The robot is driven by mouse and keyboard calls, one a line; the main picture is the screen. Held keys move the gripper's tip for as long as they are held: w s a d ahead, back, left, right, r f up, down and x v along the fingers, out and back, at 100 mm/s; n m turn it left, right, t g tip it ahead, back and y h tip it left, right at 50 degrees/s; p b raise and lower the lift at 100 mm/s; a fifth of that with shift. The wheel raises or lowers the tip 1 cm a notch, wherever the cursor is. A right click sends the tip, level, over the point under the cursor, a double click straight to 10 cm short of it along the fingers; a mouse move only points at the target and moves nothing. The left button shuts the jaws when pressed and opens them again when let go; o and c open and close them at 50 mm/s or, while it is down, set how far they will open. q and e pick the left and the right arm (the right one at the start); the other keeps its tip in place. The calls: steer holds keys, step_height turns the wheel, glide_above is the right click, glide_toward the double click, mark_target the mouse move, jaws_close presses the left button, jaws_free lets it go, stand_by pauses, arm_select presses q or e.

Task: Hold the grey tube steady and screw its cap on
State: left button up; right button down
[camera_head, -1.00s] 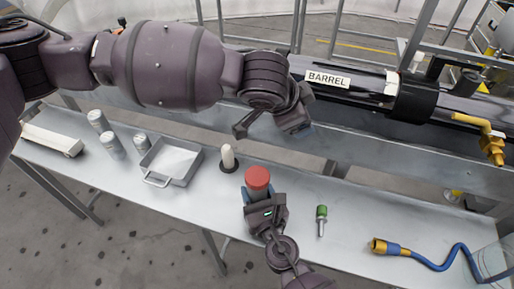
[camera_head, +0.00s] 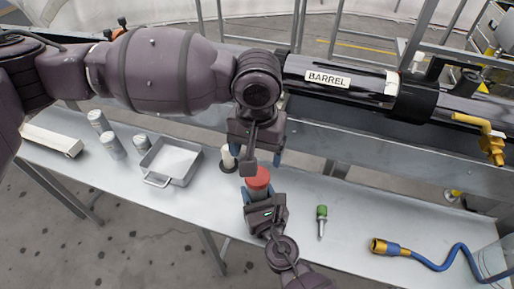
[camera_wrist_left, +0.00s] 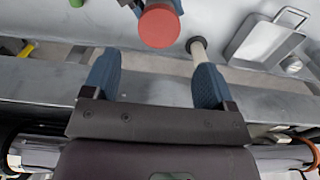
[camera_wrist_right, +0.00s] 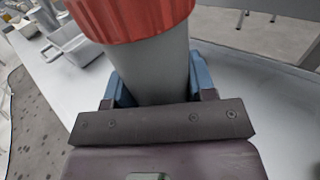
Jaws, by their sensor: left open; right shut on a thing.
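The red cap (camera_head: 259,180) sits on the upper end of the grey tube, and it shows large in the right wrist view (camera_wrist_right: 130,14). I cannot tell how far it is threaded. The grey tube (camera_wrist_right: 157,70) stands between the blue fingers of my right gripper (camera_wrist_right: 160,84), which is shut on it. In the head view the right gripper (camera_head: 263,208) hides most of the tube. My left gripper (camera_head: 252,160) is open and empty, pointing down just above and behind the cap. In the left wrist view the cap (camera_wrist_left: 158,27) lies beyond the open fingertips, apart from them.
A pale peg on a dark base (camera_head: 227,160) stands close left of the left gripper. A grey tray (camera_head: 172,163), several grey cans (camera_head: 112,146) and a white block (camera_head: 52,140) are further left. A green-handled tool (camera_head: 321,218) and blue hose (camera_head: 430,261) lie right. The barrel (camera_head: 330,82) runs behind.

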mark_target(257, 192)
arm_select(q)
steer(key=shift+f, duration=0.1)
steer(key=shift+f, duration=3.95)
steer(key=c, duration=0.9)
steer(key=m, duration=0.5)
steer(key=shift+w+m, duration=0.1)
steer(key=shift+m, duration=0.2)
steer(key=shift+c, duration=0.2)
steer(key=m, duration=1.5)
steer(key=o, duration=1.1)
